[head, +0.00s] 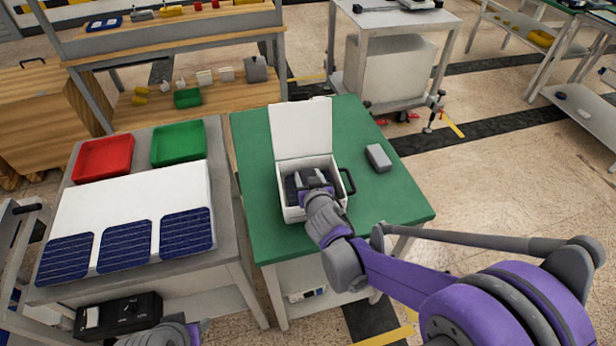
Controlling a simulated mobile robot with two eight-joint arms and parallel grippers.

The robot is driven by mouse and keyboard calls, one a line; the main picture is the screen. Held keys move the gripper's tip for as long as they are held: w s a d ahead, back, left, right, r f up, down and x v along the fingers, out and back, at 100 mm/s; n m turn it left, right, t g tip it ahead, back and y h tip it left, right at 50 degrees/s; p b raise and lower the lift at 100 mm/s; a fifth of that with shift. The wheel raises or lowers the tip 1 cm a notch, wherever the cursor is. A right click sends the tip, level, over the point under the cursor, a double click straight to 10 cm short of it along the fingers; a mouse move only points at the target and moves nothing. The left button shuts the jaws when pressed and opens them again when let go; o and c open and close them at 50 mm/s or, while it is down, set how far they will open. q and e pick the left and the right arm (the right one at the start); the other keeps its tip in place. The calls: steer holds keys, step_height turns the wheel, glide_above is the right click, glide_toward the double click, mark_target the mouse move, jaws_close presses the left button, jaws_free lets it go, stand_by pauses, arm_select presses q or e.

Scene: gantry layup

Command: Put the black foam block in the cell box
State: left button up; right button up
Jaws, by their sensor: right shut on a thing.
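The cell box is a white case (294,214) with its white lid (300,130) standing open at the back. It sits on the green table top (385,205) and has a black handle on its right side. My right gripper (308,178) points down into the box and is shut on the black foam block (291,187). The block is inside the box walls, partly hidden by the gripper; I cannot tell whether it touches the bottom. A part of my left arm's end (165,336) shows at the bottom edge, its fingers not clear.
A small grey block (378,158) lies right of the box. The left table holds a white board (125,205), dark blue solar cells (125,246), a red tray (103,158) and a green tray (178,143). A black device (118,314) is at lower left. The green table's front right is clear.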

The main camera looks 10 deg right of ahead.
steer(key=o, duration=1.3)
steer(key=shift+f, duration=0.1)
steer(key=shift+r, duration=0.2)
steer(key=p+v, duration=0.2)
steer(key=v, duration=1)
steer(key=shift+s+f, duration=0.1)
